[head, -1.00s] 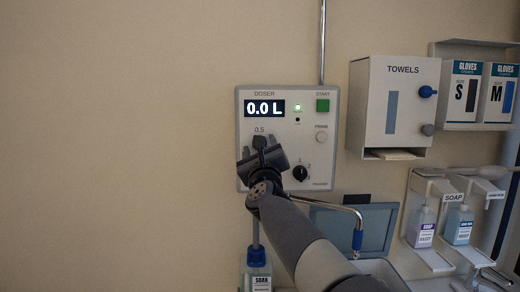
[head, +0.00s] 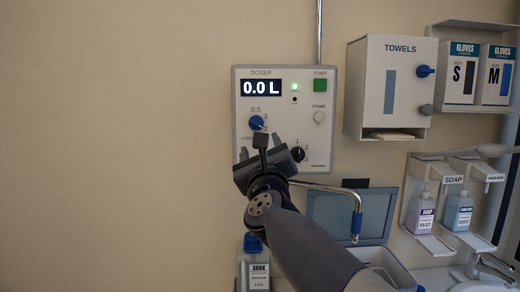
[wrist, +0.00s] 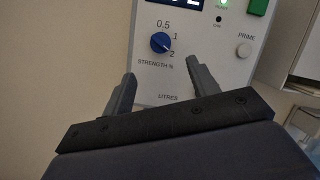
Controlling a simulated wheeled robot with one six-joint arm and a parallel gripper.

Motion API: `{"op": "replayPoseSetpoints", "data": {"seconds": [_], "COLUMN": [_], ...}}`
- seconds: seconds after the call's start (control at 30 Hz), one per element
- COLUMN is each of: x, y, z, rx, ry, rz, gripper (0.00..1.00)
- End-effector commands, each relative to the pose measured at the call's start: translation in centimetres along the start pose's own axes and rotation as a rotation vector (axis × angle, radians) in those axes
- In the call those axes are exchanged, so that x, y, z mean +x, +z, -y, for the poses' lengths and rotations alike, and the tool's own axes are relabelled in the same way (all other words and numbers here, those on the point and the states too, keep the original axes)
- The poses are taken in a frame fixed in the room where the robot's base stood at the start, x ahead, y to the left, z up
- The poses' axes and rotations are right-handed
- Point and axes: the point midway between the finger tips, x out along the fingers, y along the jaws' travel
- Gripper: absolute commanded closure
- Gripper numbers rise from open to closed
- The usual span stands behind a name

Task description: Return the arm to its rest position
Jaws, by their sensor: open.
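My arm reaches up from the lower right in the head view. My gripper (head: 262,150) is open and empty, in front of the lower part of the grey doser panel (head: 276,92). In the wrist view the two fingers of my gripper (wrist: 160,72) stand apart, below the blue strength knob (wrist: 160,42), with nothing between them. The blue knob also shows in the head view (head: 256,123), above the gripper. The black knob (head: 298,154) is just right of the gripper. The doser display reads 0.0 L and a green light is lit.
A towel dispenser (head: 410,90), glove boxes (head: 462,75) and soap bottles (head: 425,212) hang on the right. A bent spout (head: 356,222) and a basin (head: 385,265) are right of my arm. A soak bottle (head: 255,270) stands below. The wall at left is bare.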

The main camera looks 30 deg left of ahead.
Motion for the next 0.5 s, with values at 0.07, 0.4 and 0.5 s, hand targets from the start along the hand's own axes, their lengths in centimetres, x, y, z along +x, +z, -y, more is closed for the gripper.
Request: {"op": "replayPoseSetpoints", "data": {"seconds": [0.07,0.4,0.5], "x": [0.0,0.9,2.1], "y": [0.0,0.1,0.2], "z": [0.0,0.1,0.1], "rx": [0.0,-0.001,-0.002], "ry": [0.0,0.0,-0.001], "rz": [0.0,-0.001,-0.001], "gripper": [0.44,0.44,0.44]}}
